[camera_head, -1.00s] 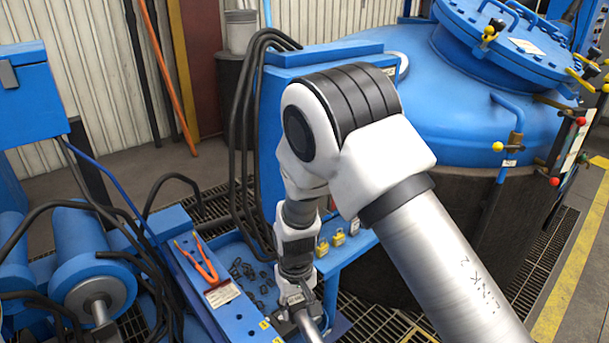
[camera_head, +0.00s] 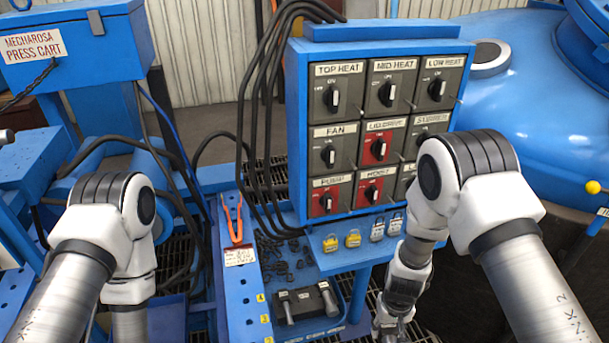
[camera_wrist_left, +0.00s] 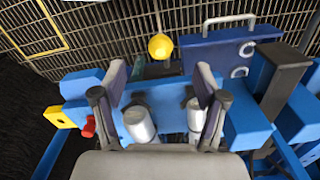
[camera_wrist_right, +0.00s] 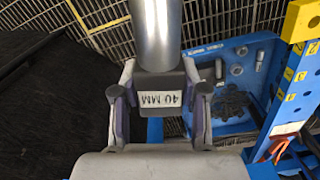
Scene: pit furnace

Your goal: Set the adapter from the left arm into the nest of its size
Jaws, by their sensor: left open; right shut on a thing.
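My right gripper (camera_wrist_right: 160,76) is shut on an adapter: a dark block (camera_wrist_right: 170,84) with a white label reading 40 MM and a long grey metal cylinder. The gripper is also at the bottom of the head view (camera_head: 390,326), right of the blue tray, its adapter unclear there. My left gripper (camera_wrist_left: 162,85) is open and empty in its wrist view. Two silver cylinders (camera_wrist_left: 140,124) (camera_wrist_left: 195,114) on a blue part show between and below its fingers. In the head view the left gripper is hidden below the frame edge. I cannot make out a nest with a size mark.
A blue tray (camera_head: 342,322) holds dark loose links and a black block (camera_head: 306,301) with grey cylinders. Orange-handled pliers (camera_head: 233,222) lie on the blue beam. A switch panel (camera_head: 297,150) with hanging black cables stands behind. A blue toolbox (camera_wrist_left: 218,50) stands on the grating.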

